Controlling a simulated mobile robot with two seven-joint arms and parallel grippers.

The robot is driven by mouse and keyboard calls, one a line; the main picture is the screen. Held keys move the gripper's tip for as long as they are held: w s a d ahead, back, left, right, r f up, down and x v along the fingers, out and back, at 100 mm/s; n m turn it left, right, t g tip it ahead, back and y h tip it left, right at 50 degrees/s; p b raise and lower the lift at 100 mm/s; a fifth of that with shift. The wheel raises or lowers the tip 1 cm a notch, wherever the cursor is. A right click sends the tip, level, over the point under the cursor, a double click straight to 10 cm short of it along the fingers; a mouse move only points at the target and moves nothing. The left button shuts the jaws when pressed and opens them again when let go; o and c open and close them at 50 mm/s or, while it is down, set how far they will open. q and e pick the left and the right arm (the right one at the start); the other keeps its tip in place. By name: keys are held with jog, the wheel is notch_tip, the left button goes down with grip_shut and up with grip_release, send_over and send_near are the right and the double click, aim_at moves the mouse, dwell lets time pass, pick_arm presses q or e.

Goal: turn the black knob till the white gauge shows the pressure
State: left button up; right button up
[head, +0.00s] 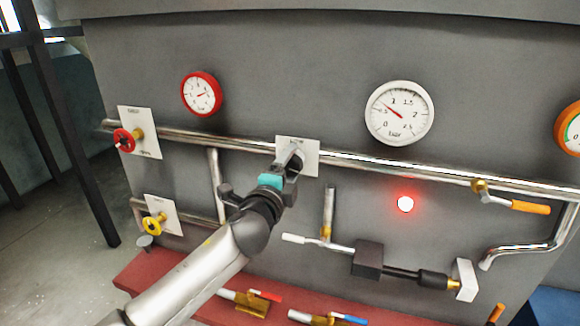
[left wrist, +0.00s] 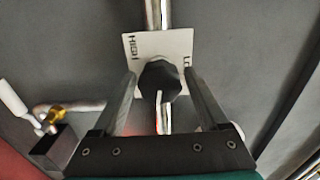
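The black knob (left wrist: 160,78) sits on a white plate with lettering, also seen in the head view (head: 311,163), where my gripper hides the knob. My left gripper (head: 291,162) is in front of that plate. In the left wrist view its two fingers (left wrist: 160,92) stand apart on either side of the knob, with a gap showing on both sides. The white gauge (head: 399,113) is on the wall to the right of the plate. My right gripper is not in view.
A red gauge (head: 201,94) is at upper left, with a red valve wheel (head: 126,140) and a yellow one (head: 154,224) below. A red lamp (head: 405,204) glows under the white gauge. Steel pipes (head: 385,166), an orange-handled valve (head: 530,207) and a red ledge (head: 150,272) stick out.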

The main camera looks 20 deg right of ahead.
pick_arm(q)
jog(key=shift+o, duration=0.7)
jog(key=shift+s, duration=0.1)
jog(key=shift+s+a, duration=0.35)
jog(key=shift+s, duration=0.1)
jog(key=v, duration=1.4)
jog(key=shift+b, duration=0.3)
